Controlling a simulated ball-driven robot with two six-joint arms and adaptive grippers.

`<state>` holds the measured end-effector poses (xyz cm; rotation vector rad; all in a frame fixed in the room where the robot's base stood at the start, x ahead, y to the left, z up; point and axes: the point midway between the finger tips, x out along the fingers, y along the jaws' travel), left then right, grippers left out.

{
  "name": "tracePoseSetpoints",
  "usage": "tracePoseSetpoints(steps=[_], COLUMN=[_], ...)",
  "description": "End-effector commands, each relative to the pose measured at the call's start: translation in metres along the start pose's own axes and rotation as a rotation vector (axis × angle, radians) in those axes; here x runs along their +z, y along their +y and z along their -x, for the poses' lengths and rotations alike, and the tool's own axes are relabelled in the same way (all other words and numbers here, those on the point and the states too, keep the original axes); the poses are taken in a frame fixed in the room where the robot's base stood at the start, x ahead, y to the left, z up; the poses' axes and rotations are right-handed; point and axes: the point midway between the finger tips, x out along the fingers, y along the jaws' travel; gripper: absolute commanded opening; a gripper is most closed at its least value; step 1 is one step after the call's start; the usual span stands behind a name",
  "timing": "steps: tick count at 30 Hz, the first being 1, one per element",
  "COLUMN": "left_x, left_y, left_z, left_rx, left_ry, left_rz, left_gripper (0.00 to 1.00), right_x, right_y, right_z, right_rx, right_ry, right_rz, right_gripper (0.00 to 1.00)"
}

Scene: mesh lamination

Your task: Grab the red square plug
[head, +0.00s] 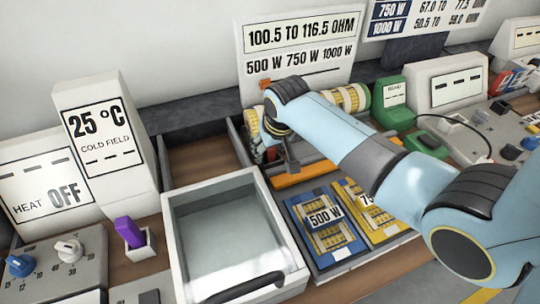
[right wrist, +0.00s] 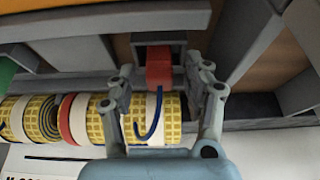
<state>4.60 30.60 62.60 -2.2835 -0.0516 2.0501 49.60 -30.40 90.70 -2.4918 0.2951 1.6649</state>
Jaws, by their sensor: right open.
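The red square plug (right wrist: 159,67) shows in the right wrist view, at a grey fitting near the top middle. My right gripper (right wrist: 160,70) is open, with one finger on each side of the plug and visible gaps between. A dark blue curved cable (right wrist: 152,122) shows below the plug, in front of the yellow mesh roll (right wrist: 112,120). In the head view my right gripper (head: 277,152) reaches down into the grey-walled bay by the rolls, and the arm largely hides the plug. My left gripper is not in view.
A white tray with a glass top (head: 222,225) stands left of the bay. Blue (head: 325,228) and yellow (head: 372,210) wattage packs lie in front. Grey bay walls (right wrist: 240,45) stand close beside the gripper.

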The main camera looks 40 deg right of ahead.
Motion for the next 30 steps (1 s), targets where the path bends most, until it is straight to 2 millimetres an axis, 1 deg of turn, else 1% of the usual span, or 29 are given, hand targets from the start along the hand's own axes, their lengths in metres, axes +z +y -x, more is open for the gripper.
tracePoseSetpoints(steps=[2,6,13,14,24,26,30], left_x=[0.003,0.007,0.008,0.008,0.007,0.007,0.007], left_y=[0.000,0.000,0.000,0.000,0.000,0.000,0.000], left_z=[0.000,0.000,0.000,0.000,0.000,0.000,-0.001], left_rx=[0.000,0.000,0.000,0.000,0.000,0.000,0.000], left_ry=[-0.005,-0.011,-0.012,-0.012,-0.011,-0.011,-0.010], left_rz=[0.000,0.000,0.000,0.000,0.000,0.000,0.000], left_gripper=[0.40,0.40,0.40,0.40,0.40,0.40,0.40], right_x=[0.000,0.000,0.000,0.000,-0.001,-0.002,-0.008], right_y=[0.000,0.000,0.000,0.000,0.000,0.000,0.000], right_z=[0.000,0.000,0.000,0.000,0.002,0.005,0.019], right_rx=[0.000,0.000,0.000,0.000,0.000,0.000,-0.001], right_ry=[0.000,0.000,-0.001,-0.001,0.001,0.001,0.003], right_rz=[0.000,0.000,0.000,0.000,0.000,0.000,0.000], right_gripper=[0.50,0.31,0.01,0.00,0.00,0.00,0.00])
